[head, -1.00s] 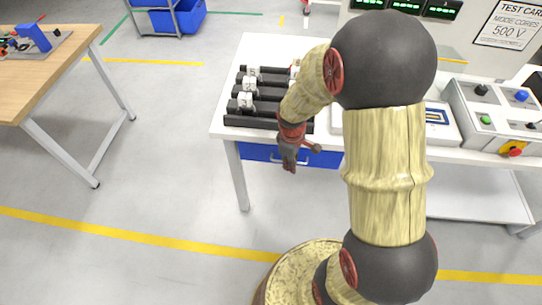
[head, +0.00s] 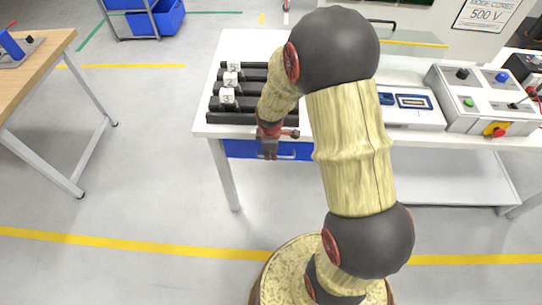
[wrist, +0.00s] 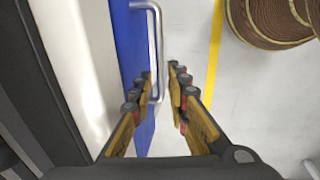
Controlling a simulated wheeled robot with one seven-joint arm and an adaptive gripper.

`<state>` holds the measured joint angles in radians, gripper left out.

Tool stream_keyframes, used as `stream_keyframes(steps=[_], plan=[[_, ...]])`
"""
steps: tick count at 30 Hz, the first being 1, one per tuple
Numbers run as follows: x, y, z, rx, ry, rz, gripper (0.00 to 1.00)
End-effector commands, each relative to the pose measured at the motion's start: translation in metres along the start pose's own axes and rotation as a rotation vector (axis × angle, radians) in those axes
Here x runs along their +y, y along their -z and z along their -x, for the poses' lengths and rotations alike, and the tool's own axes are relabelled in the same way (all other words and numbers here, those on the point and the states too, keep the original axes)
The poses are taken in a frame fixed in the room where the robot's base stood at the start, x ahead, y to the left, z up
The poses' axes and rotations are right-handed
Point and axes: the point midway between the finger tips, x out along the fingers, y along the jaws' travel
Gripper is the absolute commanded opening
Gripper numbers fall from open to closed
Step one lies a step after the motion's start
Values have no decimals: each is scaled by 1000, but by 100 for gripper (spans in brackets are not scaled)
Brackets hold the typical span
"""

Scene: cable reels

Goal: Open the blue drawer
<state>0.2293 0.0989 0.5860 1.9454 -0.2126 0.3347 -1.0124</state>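The blue drawer (head: 240,149) sits under the white table's top, its front looking flush with the table. Its silver bar handle (head: 287,156) is partly hidden by my gripper (head: 269,151). In the wrist view the blue drawer front (wrist: 128,50) runs down the picture with the handle (wrist: 158,45) to its right. My gripper (wrist: 160,80) is open there, with one finger on each side of the handle's bar. The left finger overlaps the space between bar and drawer front. I cannot tell whether either finger touches the bar.
The white table (head: 217,131) carries a black rack (head: 240,104) with numbered white tags and a grey control box (head: 480,104). A wooden table (head: 35,62) stands at left. Floor before the drawer is clear up to my round base (head: 285,272).

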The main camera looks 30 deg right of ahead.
Motion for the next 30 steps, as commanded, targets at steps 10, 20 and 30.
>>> stream_keyframes(steps=[10, 20, 30], plan=[[0, 0, -19, 0, 0, -1, 16], [0, 0, -19, 0, 0, -1, 2], [0, 0, -19, 0, 0, -1, 0]])
